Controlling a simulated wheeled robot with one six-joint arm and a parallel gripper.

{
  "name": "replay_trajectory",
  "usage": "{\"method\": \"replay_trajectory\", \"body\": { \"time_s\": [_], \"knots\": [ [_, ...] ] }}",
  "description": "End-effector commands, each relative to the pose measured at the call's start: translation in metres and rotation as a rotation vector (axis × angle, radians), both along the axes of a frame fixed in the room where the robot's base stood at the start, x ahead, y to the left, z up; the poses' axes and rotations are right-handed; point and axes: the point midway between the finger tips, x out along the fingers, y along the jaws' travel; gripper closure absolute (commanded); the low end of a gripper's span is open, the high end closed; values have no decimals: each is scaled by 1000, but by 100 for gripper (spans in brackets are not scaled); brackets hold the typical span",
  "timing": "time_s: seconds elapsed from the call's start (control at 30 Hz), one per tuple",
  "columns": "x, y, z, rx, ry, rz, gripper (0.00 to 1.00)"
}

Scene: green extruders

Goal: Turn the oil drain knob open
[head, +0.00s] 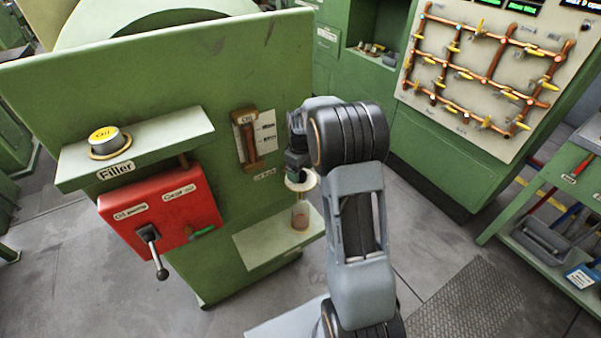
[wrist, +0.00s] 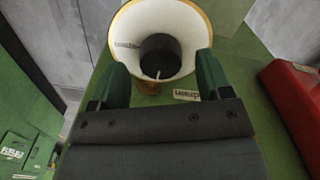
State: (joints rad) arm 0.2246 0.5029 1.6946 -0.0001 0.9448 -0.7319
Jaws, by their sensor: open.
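The oil drain knob is not clearly visible; a small label reading "drain" (wrist: 187,95) shows on the green panel in the wrist view. My gripper (head: 297,167) is beside the green machine's right edge, above a small lower shelf. In the wrist view my gripper (wrist: 162,78) is open, its two green fingers apart. A pale funnel-like cup (wrist: 180,28) with a yellow rim and dark centre lies just beyond the fingertips; I cannot tell if they touch it.
A red box (head: 182,198) with a lever (head: 152,252) and a green handle hangs at left, under the Filler shelf (head: 160,140) with its yellow oil cap (head: 104,139). An oil gauge (head: 254,140) is left of my gripper.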

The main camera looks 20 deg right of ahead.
Motion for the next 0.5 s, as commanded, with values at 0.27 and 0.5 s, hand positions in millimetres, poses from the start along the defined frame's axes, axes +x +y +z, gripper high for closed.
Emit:
{"method": "replay_trajectory", "body": {
  "time_s": [0.27,0.5],
  "knots": [
    [0,0,-15,0,-1,0,28],
    [0,0,-15,0,-1,-1,28]
  ]
}}
